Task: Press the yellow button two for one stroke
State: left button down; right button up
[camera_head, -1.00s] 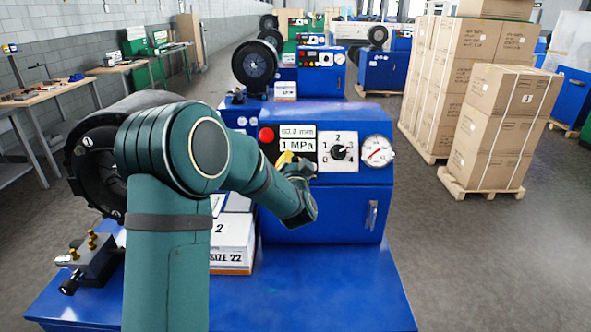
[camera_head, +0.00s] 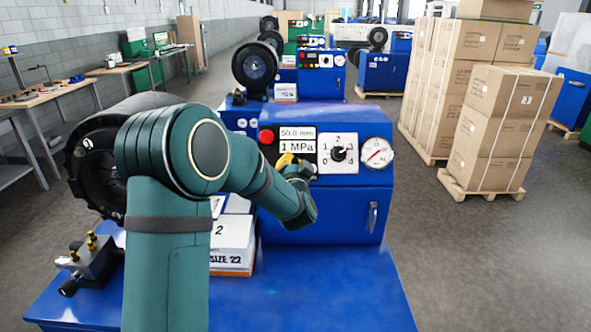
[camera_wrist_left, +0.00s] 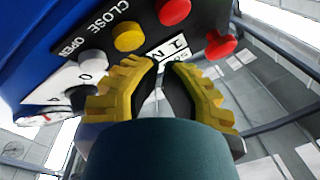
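The yellow button (camera_wrist_left: 128,36) shows in the left wrist view on the dark panel, by the word CLOSE, between a red button (camera_wrist_left: 173,11) and a white button (camera_wrist_left: 93,62). My left gripper (camera_wrist_left: 162,66) has yellow fingers with their tips together, or nearly so, and nothing visible between them. The tips are close to the panel, right of and below the yellow button in that view; I see no clear contact. In the head view the left gripper (camera_head: 286,160) is at the panel, partly behind my arm. My right gripper is out of view.
The blue machine's display (camera_head: 298,143) reads 50.0 mm and 1 MPa, beside a knob (camera_head: 338,153) and a gauge (camera_head: 376,152). A red mushroom button (camera_wrist_left: 220,45) sticks out near the fingers. A box marked 2 (camera_head: 232,238) stands below my arm.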

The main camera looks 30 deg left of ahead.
pick_arm(q)
jog(key=shift+w+a+f, duration=0.1)
dwell(0.3)
jog(key=shift+w+a+f, duration=0.1)
jog(key=shift+w+f, duration=0.05)
jog(key=shift+w, duration=0.05)
jog(key=shift+w+a+f+b, duration=0.2)
jog(key=shift+w+b, duration=0.1)
jog(key=shift+b, duration=0.2)
dwell(0.7)
dwell(0.4)
jog(key=shift+s+d+r, duration=0.4)
jog(key=shift+s+r, duration=0.05)
jog(key=shift+s, duration=0.15)
jog(key=shift+p, duration=0.3)
jog(key=s+d+r+p, duration=0.1)
jog(key=s+d+r, duration=0.1)
jog(key=s, duration=0.1)
jog(key=shift+s+r+p, duration=0.3)
jog(key=shift+r+p, duration=0.05)
jog(key=shift+r, duration=0.05)
dwell(0.6)
